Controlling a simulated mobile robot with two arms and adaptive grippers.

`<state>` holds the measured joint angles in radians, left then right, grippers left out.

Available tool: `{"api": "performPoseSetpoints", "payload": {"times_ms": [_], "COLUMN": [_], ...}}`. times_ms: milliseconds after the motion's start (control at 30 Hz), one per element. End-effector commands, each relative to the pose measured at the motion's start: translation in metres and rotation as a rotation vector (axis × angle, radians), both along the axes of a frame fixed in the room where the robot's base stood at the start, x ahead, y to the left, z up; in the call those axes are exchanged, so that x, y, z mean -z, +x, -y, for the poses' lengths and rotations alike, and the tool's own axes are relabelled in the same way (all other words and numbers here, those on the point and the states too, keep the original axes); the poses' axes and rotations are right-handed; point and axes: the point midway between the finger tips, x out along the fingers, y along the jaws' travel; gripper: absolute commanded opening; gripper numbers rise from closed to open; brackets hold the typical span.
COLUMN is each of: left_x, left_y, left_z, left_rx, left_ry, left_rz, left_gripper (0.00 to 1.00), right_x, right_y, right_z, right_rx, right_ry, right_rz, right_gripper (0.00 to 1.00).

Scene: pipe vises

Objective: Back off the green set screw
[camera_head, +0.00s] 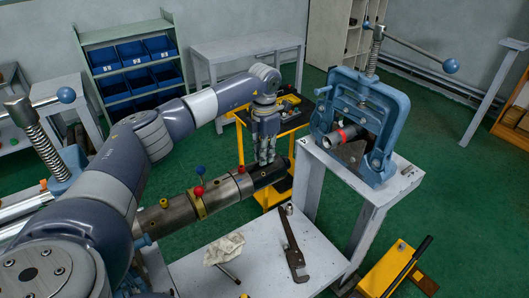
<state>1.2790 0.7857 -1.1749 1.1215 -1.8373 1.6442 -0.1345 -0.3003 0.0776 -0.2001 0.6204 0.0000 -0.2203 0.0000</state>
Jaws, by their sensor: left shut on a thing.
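My left gripper (266,163) points straight down at the dark end fitting (270,175) of a long horizontal pipe (222,190). Its fingers are close together, shut on a small part at the top of the fitting. The fingers hide that part; from its place it is probably the green set screw, but no green shows there. My right gripper is out of view.
A white bench (250,275) below the pipe holds a pipe wrench (290,250) and a rag (224,248). A blue vise (365,110) clamping another pipe stands on a bench at right. A yellow cart (275,190) is behind my gripper. Green floor lies open beyond.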

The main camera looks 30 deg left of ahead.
Motion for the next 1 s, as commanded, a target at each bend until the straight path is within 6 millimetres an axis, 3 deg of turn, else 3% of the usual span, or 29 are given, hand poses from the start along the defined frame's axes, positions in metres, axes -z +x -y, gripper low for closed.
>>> {"api": "performPoseSetpoints", "payload": {"times_ms": [1000], "left_x": [0.002], "left_y": [-0.002], "left_z": [0.001], "left_rx": [-0.93], "left_ry": [0.002], "left_rz": [-0.005], "left_gripper": [0.0], "right_x": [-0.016], "right_y": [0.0], "right_z": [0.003], "right_rx": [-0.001], "right_ry": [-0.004], "right_rz": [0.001], "right_gripper": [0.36]}}
